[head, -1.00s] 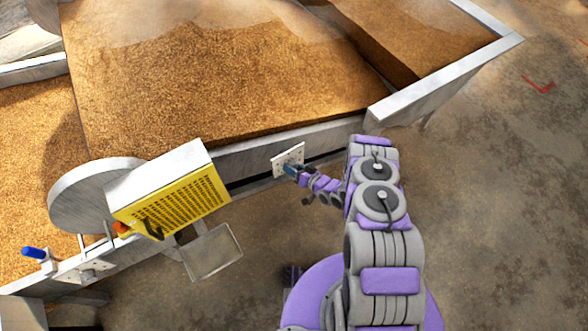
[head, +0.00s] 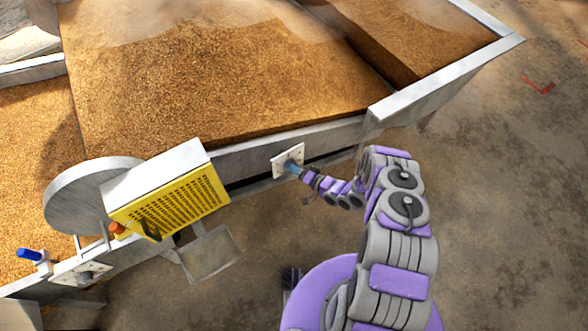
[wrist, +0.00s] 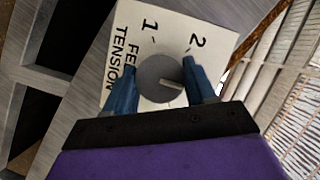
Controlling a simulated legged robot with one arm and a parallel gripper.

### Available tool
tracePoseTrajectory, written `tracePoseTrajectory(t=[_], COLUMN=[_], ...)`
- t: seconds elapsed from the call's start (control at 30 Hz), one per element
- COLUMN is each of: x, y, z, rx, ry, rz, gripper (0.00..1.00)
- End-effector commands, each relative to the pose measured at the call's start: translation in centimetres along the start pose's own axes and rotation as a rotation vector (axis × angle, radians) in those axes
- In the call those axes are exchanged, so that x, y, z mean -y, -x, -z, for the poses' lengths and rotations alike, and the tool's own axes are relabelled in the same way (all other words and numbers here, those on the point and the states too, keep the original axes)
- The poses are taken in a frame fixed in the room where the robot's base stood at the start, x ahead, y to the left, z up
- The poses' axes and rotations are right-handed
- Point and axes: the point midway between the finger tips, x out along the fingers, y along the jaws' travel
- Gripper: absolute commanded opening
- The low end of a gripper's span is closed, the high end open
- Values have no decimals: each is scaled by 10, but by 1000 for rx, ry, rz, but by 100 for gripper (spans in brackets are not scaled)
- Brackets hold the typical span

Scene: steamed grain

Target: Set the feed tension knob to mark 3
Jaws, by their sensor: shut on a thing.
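The feed tension knob (wrist: 158,78) is a round grey dial with a light pointer line on a white plate (wrist: 172,22), lettered FEED TENSION, in the wrist view. Marks 1 and 2 show above the knob; mark 3 is not visible. The pointer points right and slightly down, past mark 2, toward the right finger. My gripper (wrist: 160,68) is shut on the knob, one blue finger on each side. In the head view the plate (head: 281,160) is on the metal trough's side, with my gripper (head: 290,167) at it; the knob is hidden there.
A yellow perforated guard box (head: 175,208) stands left of the plate, with a metal disc (head: 75,190) behind it. A blue-handled lever (head: 30,254) is at far left. The grain-filled trough (head: 440,85) runs behind; open floor (head: 500,200) lies to the right.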

Motion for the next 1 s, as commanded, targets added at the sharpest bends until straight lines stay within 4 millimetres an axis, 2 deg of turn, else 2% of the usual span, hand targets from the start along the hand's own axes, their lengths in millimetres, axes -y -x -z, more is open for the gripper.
tracePoseTrajectory(t=[0.27, 0.3, 0.53, 0.83, 1.0], x=[-3, -3, -1, -1, 0], y=[1, 1, 1, 3, 21], z=[2, 3, 1, 1, 2], rx=[-7, -7, -4, -3, -5], ry=[0, 0, 1, 1, -1], rz=[-6, -7, -4, -3, -5], gripper=[25, 56, 78, 80, 80])
